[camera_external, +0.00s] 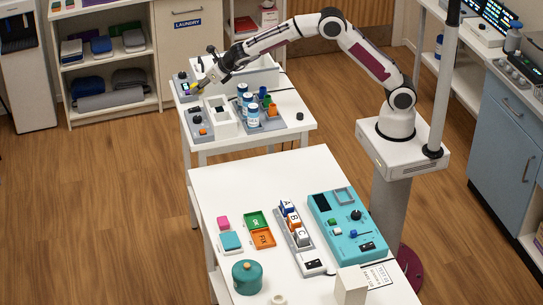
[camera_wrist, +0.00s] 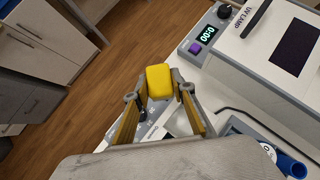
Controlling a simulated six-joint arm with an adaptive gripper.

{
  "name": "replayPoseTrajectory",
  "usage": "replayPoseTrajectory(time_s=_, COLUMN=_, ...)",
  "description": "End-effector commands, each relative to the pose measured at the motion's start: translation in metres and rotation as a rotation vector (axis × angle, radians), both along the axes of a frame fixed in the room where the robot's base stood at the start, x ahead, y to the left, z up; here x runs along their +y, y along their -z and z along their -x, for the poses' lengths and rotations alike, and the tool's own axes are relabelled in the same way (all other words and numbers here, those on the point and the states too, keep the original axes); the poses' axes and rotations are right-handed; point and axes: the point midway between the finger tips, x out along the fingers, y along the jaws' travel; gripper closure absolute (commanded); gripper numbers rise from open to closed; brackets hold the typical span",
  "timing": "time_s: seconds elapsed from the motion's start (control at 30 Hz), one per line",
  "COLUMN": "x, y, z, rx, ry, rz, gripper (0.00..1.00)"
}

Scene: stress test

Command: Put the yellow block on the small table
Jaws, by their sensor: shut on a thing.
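My gripper (camera_wrist: 158,92) is shut on a yellow block (camera_wrist: 159,81), which sits between the two fingertips in the wrist view. In the external view, my gripper (camera_external: 200,86) reaches over the left edge of the far, smaller white table (camera_external: 290,133). The yellow block (camera_external: 194,88) shows there as a small patch near the fingertips. Whether it touches anything below is too small to tell.
The far table carries a white open box (camera_external: 221,117), bottles (camera_external: 252,115) and a grey device (camera_external: 198,127). A UV lamp unit (camera_wrist: 278,45) stands at right in the wrist view. The nearer white table (camera_external: 222,180) holds blocks, trays and a teal panel (camera_external: 346,222).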

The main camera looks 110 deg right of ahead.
Motion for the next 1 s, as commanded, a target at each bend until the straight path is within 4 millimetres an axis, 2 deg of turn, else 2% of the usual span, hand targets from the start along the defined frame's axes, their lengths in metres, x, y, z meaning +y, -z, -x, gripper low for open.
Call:
replayPoseTrajectory(time_s=0.03, x=-0.013, y=0.002, z=-0.003, rx=-0.001, ry=0.013, rz=-0.001, gripper=0.97)
replayPoseTrajectory(time_s=0.2, x=-0.044, y=0.006, z=-0.008, rx=-0.002, ry=0.035, rz=-0.003, gripper=0.97)
replayPoseTrajectory(time_s=0.4, x=-0.065, y=0.008, z=-0.011, rx=-0.001, ry=0.046, rz=-0.004, gripper=0.97)
replayPoseTrajectory(time_s=0.87, x=-0.069, y=0.009, z=-0.012, rx=-0.001, ry=0.047, rz=-0.004, gripper=0.97)
replayPoseTrajectory(time_s=1.0, x=-0.069, y=0.016, z=-0.012, rx=0.001, ry=0.047, rz=-0.003, gripper=0.97)
